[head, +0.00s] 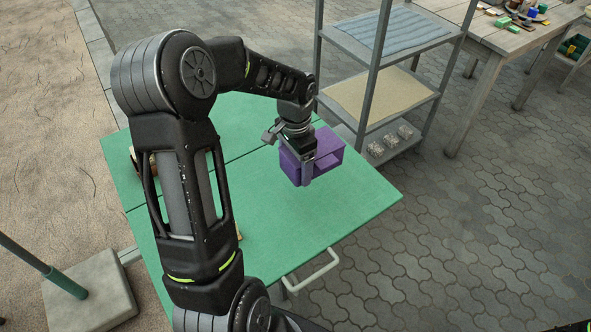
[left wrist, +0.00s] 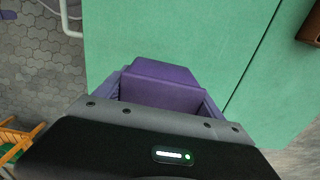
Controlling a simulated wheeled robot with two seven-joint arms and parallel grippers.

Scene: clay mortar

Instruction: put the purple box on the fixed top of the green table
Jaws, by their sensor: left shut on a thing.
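The green table (head: 340,213) has a dark seam across its top, splitting it into two sections. The purple box (head: 327,149) is over the section on the near right side of the seam, towards the right corner. My left gripper (head: 308,172) comes down from above and is shut on the box. In the left wrist view the purple box (left wrist: 160,85) is right at the gripper, with the seam to its right. I cannot tell whether the box's underside touches the table. My right gripper is out of view.
A white handle (head: 312,270) sticks out at the table's near edge. A grey shelf rack (head: 371,75) stands just behind the table. A footed pole base (head: 88,293) stands left.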

